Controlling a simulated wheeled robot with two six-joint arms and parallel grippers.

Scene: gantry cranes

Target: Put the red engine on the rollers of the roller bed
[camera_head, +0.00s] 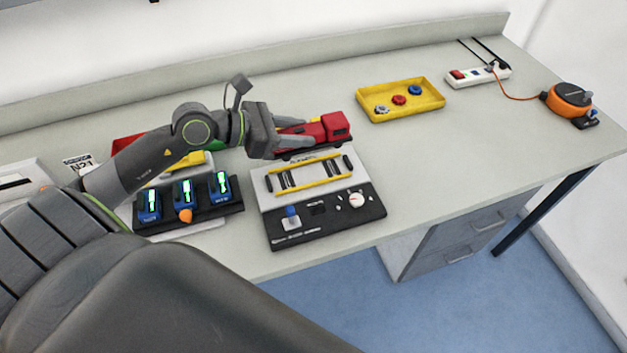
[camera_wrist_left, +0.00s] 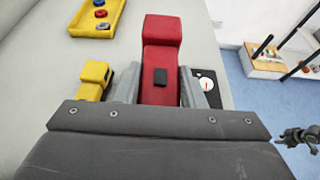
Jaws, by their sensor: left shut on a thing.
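The red engine (camera_head: 335,125) is in the jaws of my left gripper (camera_head: 301,132), its cab end pointing right, away from my wrist. In the left wrist view the red engine (camera_wrist_left: 161,62) lies between the two grey fingers. The roller bed (camera_head: 264,196) is a pale and black panel with a yellow frame and dark rollers, in front of the engine on the bench. The engine is just behind the yellow frame, not over its middle; I cannot tell its height. My right gripper (camera_wrist_left: 300,138) shows small and dark at the right edge of the wrist view; its jaws are unclear.
A yellow tray (camera_head: 437,103) with small coloured parts stands at the back right. A yellow engine-like thing (camera_wrist_left: 93,80) is beside the left finger. Blue-cased devices (camera_head: 186,197) stand left of the bed. A power strip (camera_head: 480,76) and orange reel (camera_head: 568,99) are far right.

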